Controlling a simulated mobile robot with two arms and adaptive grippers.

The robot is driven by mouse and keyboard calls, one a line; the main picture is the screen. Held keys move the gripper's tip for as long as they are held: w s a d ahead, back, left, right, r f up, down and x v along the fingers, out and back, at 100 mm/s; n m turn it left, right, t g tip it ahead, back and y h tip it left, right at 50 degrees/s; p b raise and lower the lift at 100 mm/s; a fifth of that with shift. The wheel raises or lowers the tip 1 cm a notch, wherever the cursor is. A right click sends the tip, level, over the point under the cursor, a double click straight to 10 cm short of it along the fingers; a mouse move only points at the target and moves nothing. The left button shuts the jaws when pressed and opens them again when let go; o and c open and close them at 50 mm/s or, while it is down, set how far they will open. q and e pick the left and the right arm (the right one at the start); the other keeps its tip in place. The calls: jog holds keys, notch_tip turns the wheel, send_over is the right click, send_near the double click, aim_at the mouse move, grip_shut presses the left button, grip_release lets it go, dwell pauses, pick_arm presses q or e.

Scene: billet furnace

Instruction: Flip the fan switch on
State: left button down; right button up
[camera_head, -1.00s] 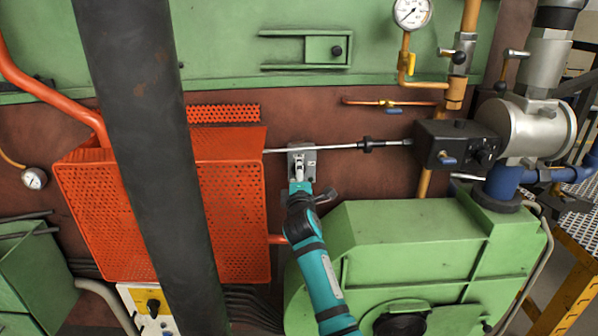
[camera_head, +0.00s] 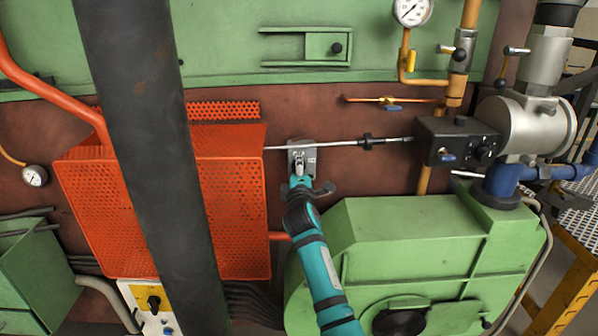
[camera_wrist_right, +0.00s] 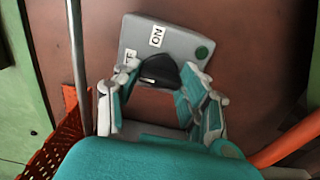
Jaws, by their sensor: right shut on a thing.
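The fan switch is a grey box (camera_head: 309,150) on the brown wall, right of the orange mesh guard. In the right wrist view the box (camera_wrist_right: 185,42) has an "ON" label (camera_wrist_right: 156,37), seen upside down, a partly covered second label and a green disc. The fingers hide part of the box in the head view. My left gripper is not in view.
The orange mesh guard (camera_head: 232,205) stands close on the left. A green blower housing (camera_head: 410,235) fills the lower right. A dark column (camera_head: 145,130) stands in the left foreground.

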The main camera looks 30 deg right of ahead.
jog(key=shift+f, duration=0.1)
jog(key=m+b, duration=0.4)
jog(key=m, duration=0.7)
jog(key=shift+m, duration=0.4)
dwell(0.3)
jog(key=o, duration=1.2)
jog(key=shift+c, duration=0.2)
